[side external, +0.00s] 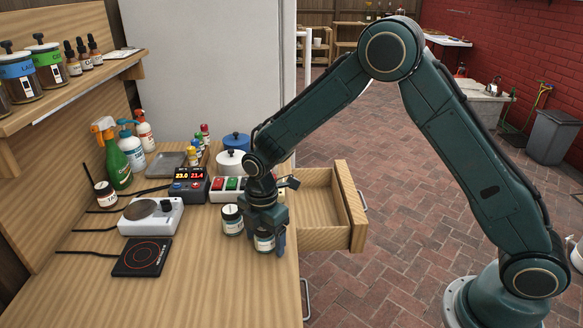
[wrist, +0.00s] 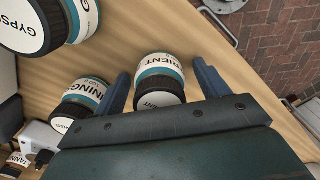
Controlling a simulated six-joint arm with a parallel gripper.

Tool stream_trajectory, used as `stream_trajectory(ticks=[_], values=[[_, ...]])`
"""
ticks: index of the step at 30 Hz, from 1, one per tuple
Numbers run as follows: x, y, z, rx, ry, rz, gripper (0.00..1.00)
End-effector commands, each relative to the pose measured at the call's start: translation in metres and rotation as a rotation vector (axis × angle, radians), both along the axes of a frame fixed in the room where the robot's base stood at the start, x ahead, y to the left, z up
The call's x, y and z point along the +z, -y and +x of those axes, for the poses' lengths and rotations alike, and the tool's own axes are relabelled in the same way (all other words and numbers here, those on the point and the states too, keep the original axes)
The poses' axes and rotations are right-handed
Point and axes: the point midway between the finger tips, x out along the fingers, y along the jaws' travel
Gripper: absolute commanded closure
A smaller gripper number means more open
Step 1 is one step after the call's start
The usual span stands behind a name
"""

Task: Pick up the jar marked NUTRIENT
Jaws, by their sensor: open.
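The NUTRIENT jar (wrist: 160,68) has a dark lid, a teal band and a white label; only "RIENT" of its name shows in the wrist view. It stands upright on the wooden bench and also shows in the side view (side external: 264,241). My gripper (wrist: 161,72) is open, with one finger on each side of this jar. Small gaps show between the jar and both fingers. In the side view my gripper (side external: 267,236) is low over the bench and hides part of the jar.
A similar jar reading "NING" (wrist: 88,92) stands close outside the left finger. A "GYPS" jar (wrist: 72,22) is at the wrist view's upper left. An open drawer (side external: 325,238) juts out to the right. A hot plate (side external: 142,257) and scale (side external: 151,217) are left.

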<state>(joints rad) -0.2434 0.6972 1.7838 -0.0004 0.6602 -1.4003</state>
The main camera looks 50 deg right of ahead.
Motion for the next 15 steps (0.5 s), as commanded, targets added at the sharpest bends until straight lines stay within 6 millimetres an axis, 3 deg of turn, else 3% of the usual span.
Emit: stream_trajectory(ticks=[11, 15], values=[[0.0004, 0.0, 0.0, 0.0, 0.0, 0.0, 0.26], [0.0004, 0.0, 0.0, 0.0, 0.0, 0.0, 0.52]])
